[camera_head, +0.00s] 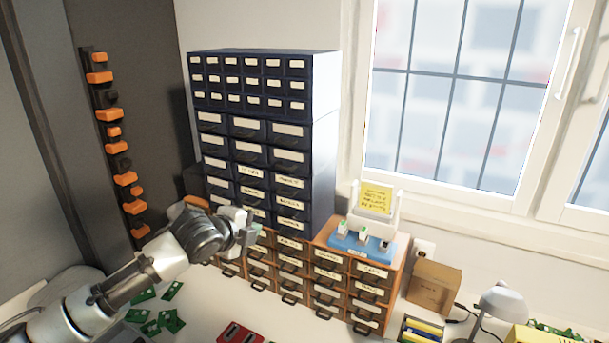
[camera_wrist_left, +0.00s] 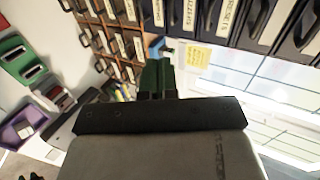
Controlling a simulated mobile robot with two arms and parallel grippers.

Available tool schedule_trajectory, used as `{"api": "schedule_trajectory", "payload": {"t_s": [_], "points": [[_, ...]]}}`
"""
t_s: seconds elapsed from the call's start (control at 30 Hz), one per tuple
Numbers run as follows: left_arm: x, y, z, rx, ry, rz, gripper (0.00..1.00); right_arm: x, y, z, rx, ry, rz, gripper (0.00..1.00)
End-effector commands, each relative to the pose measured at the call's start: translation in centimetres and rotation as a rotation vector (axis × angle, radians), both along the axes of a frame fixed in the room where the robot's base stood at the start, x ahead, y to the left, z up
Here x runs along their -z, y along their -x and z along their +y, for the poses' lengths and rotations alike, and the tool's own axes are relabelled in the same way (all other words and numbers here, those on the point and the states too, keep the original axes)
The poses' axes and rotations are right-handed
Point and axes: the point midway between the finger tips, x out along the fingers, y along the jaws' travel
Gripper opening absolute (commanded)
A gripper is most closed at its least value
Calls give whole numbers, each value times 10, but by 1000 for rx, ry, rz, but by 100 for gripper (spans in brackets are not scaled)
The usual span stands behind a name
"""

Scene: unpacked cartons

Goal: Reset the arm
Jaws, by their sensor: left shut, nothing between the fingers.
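My left arm comes in from the lower left in the head view. Its gripper (camera_head: 247,232) is in front of the drawer cabinets, near where the dark upper cabinet meets the brown lower one. In the left wrist view the gripper's fingers (camera_wrist_left: 157,78) are together, dark, with nothing visible between them. Whether the gripper touches the drawers cannot be told. My right gripper is in neither view.
A blue tray (camera_head: 362,247) sits on top of the brown one. Green circuit boards (camera_head: 150,328) and a red box (camera_head: 240,334) lie in front. A cardboard box (camera_head: 434,286) stands right.

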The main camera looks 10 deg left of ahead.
Motion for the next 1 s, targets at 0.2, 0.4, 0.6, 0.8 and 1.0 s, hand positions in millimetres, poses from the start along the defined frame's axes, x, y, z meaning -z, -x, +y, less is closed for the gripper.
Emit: {"api": "schedule_trajectory", "payload": {"t_s": [0.2, 0.4, 0.6, 0.8, 1.0], "points": [[72, 60, -49, -48, 164, 189, 0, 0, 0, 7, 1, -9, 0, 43], [131, 141, -75, -230, 384, 412, 0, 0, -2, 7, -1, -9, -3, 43], [172, 225, -67, -535, 591, 615, 0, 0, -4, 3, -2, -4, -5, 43], [195, 296, -40, -869, 724, 747, 0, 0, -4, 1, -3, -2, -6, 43], [205, 347, -16, -1121, 784, 809, 0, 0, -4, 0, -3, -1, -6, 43]]}}
